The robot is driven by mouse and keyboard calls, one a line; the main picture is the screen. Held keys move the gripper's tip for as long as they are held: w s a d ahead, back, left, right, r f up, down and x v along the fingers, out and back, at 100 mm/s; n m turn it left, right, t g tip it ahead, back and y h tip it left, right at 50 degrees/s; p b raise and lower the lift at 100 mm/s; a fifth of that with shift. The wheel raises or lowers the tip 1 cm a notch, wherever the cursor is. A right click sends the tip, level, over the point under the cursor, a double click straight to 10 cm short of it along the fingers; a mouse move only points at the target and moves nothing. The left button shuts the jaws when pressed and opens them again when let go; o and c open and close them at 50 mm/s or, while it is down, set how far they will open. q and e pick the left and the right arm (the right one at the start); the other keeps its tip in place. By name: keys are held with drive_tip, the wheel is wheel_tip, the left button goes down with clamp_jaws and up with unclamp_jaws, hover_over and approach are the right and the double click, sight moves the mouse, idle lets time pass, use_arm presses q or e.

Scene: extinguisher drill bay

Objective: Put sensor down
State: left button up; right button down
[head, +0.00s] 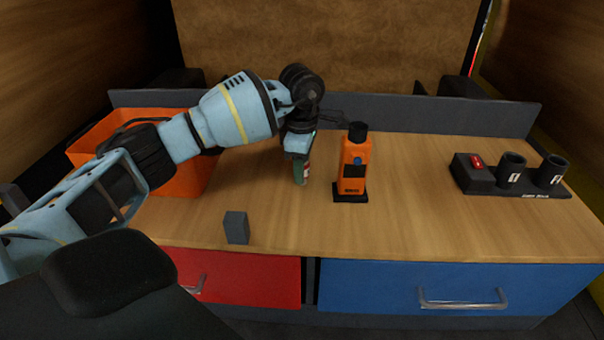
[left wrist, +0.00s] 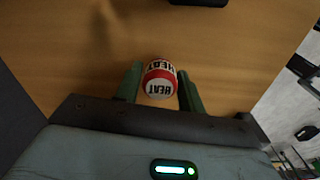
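The sensor is a small red-and-white cylinder marked HEAT, seen in the left wrist view (left wrist: 160,80). It sits between the two green fingers of my left gripper (left wrist: 160,88), which appear to touch it on both sides. In the head view my left gripper (head: 303,172) points down, low over the wooden worktop (head: 420,215), left of the orange device. Only a little of the sensor shows beside the finger there. I cannot tell whether the sensor touches the worktop. My right gripper is not in view.
An orange device (head: 353,172) with a black top stands close to the right of my gripper. A grey block (head: 236,227) is near the front. An orange bin (head: 190,180) is at left, a black dock (head: 478,176) with two cups at right. Clear worktop lies between.

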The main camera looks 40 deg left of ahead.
use_arm(q)
drive_tip(key=c, duration=0.5)
drive_tip(key=shift+c, duration=0.9)
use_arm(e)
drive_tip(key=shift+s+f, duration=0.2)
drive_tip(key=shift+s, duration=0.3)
use_arm(q)
drive_tip(key=shift+r, duration=0.15)
drive_tip(key=shift+r, duration=0.4)
wheel_tip(320, 180, up, 2)
drive_tip(key=shift+r, duration=0.25)
drive_tip(key=s+d+r+b, duration=0.1)
drive_tip(key=s+d, duration=0.8)
drive_tip(key=d, duration=0.3)
drive_tip(key=shift+s+d+r, duration=0.25)
drive_tip(key=shift+s+d, duration=0.05)
drive_tip(key=shift+d, duration=0.1)
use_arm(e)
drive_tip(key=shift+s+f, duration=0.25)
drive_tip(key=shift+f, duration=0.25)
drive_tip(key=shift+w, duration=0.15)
